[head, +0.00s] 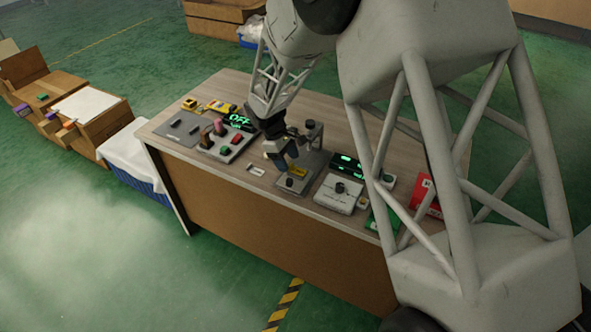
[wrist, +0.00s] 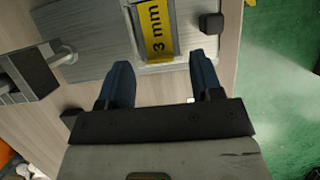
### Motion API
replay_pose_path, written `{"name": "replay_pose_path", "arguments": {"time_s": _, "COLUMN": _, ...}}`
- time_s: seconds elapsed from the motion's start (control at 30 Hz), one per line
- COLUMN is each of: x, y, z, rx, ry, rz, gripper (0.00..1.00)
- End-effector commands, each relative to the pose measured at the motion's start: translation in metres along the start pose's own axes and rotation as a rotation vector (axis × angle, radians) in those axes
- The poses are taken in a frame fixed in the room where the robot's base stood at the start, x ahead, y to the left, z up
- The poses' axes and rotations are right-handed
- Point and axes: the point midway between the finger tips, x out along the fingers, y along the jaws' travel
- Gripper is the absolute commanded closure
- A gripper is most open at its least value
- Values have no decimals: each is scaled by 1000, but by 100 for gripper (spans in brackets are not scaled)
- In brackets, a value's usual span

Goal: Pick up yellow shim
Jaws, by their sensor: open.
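The yellow shim (wrist: 159,35) is a flat yellow strip marked "3 mm". In the wrist view it lies in a pale frame on a grey plate, just beyond my fingertips. In the head view the shim (head: 298,171) is small and partly hidden beside my gripper (head: 286,163). In the wrist view my gripper (wrist: 162,75) is open, with its two blue fingers apart on either side of the line to the shim. Nothing shows between the fingers.
The grey plate (wrist: 93,50) carries a dark knob (wrist: 211,23) and a metal lever fixture (wrist: 28,75). Left on the table (head: 235,80) stand a panel of coloured knobs (head: 222,140) and an "OFF" display (head: 239,121). A white box (head: 338,195) with a dark knob stands right.

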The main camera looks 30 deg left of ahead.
Motion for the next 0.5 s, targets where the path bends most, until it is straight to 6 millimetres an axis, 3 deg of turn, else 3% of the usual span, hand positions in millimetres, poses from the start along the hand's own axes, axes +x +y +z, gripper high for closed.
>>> {"name": "replay_pose_path", "arguments": {"time_s": 0.17, "x": 11, "y": 0, "z": 0, "rx": -1, "ry": 0, "rz": 0, "gripper": 40}}
{"name": "replay_pose_path", "arguments": {"time_s": 0.5, "x": 11, "y": 0, "z": 0, "rx": -1, "ry": 0, "rz": 0, "gripper": 40}}
